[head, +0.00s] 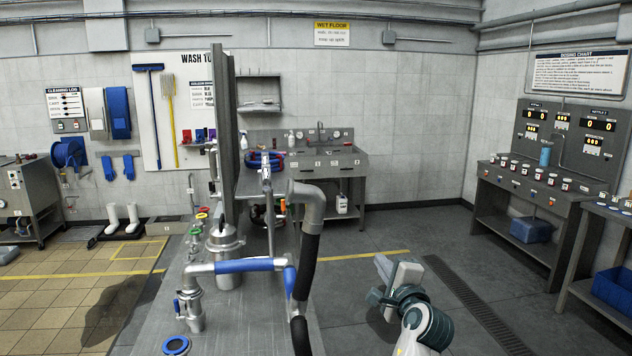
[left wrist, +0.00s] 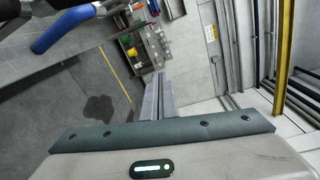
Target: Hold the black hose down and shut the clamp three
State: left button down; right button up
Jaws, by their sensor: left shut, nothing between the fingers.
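The black hose (head: 305,262) hangs from a grey pipe elbow (head: 308,200) at the middle of the head view and drops past a blue sleeved pipe (head: 245,265). Part of the black hose also shows at the top left of the left wrist view (left wrist: 48,6). I cannot tell which fitting is clamp three. My left gripper (head: 392,272) is to the right of the hose, apart from it, over the floor. Its fingers show together and empty in the left wrist view (left wrist: 160,90). My right gripper is not in view.
A long grey bench (head: 245,310) with a lidded vessel (head: 225,240) and several coloured fittings runs up the middle. A sink stand (head: 335,162) is at the back. Dosing benches (head: 530,205) stand at the right. The floor between is mostly clear, with a drain grate (head: 475,305).

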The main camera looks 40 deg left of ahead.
pick_arm(q)
jog(key=s+a+r+n+g+y, duration=0.1)
jog(key=s+r, duration=0.3)
jog(key=r, duration=0.4)
jog(key=s+a+r+n+g+y+p, duration=0.1)
jog(key=s+a+r+n+g+y, duration=0.1)
jog(key=s+r, duration=0.3)
notch_tip(320, 180, up, 4)
jog(key=shift+s+a+f+n+y, duration=0.1)
jog(key=shift+s+a+n+y, duration=0.15)
jog(key=shift+a, duration=0.2)
jog(key=shift+w, duration=0.1)
